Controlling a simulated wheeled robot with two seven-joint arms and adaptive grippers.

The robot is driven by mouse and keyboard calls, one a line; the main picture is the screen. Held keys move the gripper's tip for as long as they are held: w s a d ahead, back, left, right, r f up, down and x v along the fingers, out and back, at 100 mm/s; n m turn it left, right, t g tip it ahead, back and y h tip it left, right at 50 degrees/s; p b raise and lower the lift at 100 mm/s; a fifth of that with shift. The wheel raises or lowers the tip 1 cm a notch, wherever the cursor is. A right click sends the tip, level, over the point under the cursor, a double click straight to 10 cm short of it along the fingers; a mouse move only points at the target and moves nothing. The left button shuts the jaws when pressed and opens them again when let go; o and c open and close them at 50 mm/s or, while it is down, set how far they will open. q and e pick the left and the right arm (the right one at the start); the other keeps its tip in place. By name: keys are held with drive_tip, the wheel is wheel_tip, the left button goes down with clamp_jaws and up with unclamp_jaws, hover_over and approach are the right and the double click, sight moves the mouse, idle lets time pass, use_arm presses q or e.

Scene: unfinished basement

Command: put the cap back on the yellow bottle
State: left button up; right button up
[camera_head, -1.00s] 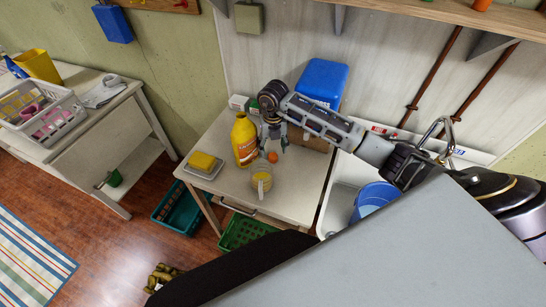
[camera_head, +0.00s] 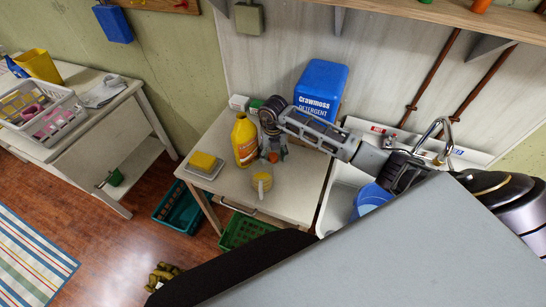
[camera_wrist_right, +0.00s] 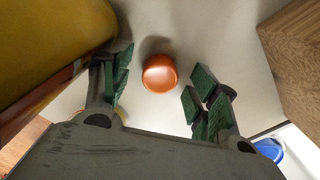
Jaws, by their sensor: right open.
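The yellow bottle (camera_head: 245,142) stands upright on the small table, with its label facing front. An orange cap (camera_head: 273,157) lies on the tabletop just right of the bottle. My right gripper (camera_head: 275,153) points down over the cap. In the right wrist view the gripper (camera_wrist_right: 163,85) is open and empty. The cap (camera_wrist_right: 160,73) shows between its spread green-padded fingers, touching neither in this view. The bottle's yellow side (camera_wrist_right: 50,40) is close beside the left finger. My left gripper is out of view.
A yellow-and-white mug (camera_head: 262,185) stands in front of the cap. A yellow sponge on a dish (camera_head: 202,162) lies to the left. A blue detergent container (camera_head: 321,85) stands behind my right arm. A sink with a blue bucket (camera_head: 371,196) is at the right.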

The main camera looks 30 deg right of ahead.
sight(273, 156)
drive_tip(key=c, duration=0.8)
drive_tip(key=shift+o, duration=0.2)
drive_tip(key=shift+r, duration=0.1)
wheel_tip(273, 156, up, 18)
drive_tip(key=b, duration=0.2)
drive_tip(key=shift+b, duration=0.4)
idle(0.4)
